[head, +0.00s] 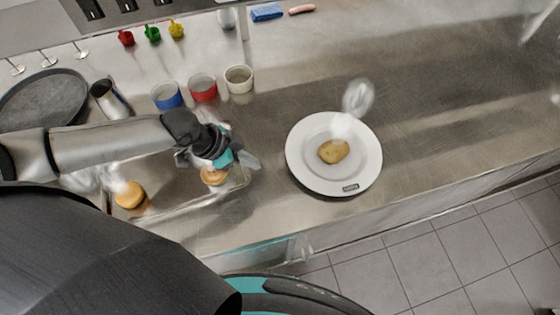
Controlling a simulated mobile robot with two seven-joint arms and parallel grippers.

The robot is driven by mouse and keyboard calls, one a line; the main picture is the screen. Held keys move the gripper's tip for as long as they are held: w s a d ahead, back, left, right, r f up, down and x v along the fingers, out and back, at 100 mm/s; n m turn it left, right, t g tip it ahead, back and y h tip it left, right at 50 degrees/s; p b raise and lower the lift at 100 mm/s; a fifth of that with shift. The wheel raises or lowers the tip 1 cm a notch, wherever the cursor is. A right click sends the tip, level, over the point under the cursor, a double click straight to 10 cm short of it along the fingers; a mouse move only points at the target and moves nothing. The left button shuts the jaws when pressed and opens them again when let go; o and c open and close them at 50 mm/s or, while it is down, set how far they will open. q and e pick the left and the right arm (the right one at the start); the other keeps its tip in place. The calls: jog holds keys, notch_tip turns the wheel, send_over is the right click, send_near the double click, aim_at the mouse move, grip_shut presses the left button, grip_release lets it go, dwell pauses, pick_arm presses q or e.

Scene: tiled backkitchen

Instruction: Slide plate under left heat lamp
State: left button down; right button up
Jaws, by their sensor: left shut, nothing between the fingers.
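The white plate (303,172) lies on the steel counter right of centre, near its front edge. A small golden-brown food piece (333,152) sits in its middle, with a pale see-through wisp above it. My left gripper (250,161) is shut and empty, left of the plate, with a gap between its fingertips and the rim. It partly covers a metal tray with buns. I cannot make out a heat lamp in this view. My right gripper is not in view.
The tray's buns (130,195) are at left. Blue (166,99), red (203,90) and cream (239,82) cups and a dark round pan (38,98) stand behind. A blue cloth (267,14) lies at the back. The counter (450,110) right of the plate is clear.

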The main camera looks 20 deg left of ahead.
aim_at(274, 172)
pick_arm(q)
jog(key=x, duration=0.6)
jog(key=shift+d+f+b, duration=0.1)
jog(key=shift+f+b, duration=0.05)
jog(key=shift+b, duration=0.2)
jog(key=shift+w+d+p, duration=0.3)
jog(key=shift+w+d, duration=0.45)
jog(key=shift+d, duration=0.15)
jog(key=shift+w+d, duration=0.5)
jog(key=shift+d, duration=0.1)
